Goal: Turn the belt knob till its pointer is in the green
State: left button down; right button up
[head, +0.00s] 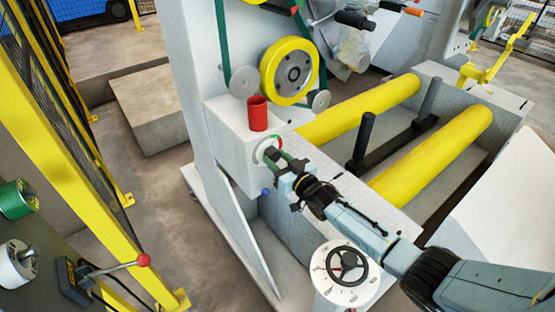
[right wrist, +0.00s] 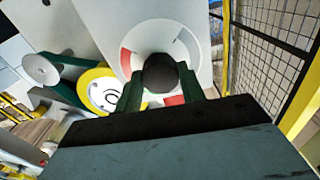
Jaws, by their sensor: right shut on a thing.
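The belt knob is dark and round in the right wrist view (right wrist: 160,75), in front of a white dial (right wrist: 136,42) with red segments near its edge. In the head view the dial (head: 261,147) is on the side of the white machine box, with some colour at its edge. My right gripper (head: 277,157) reaches it from the right and is shut on the knob. The right wrist view shows the knob between its two dark green fingers (right wrist: 162,98). I cannot make out the pointer; the knob and fingers cover part of the dial. My left gripper is not in view.
A red cylinder (head: 257,113) stands on the box above the dial. A yellow wheel (head: 270,73) with a green belt is above it. A blue ball (head: 266,191) is below the dial. A handwheel (head: 347,264) is in front; a yellow fence post (head: 75,140) is left.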

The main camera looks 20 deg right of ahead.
jog(key=o, duration=1)
jog(key=shift+s+d, duration=0.2)
jog(key=shift+s, duration=0.3)
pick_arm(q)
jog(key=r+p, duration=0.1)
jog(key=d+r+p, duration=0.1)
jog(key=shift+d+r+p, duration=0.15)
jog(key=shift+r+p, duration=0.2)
pick_arm(e)
jog(key=v, duration=1.2)
jog(key=shift+s, duration=0.2)
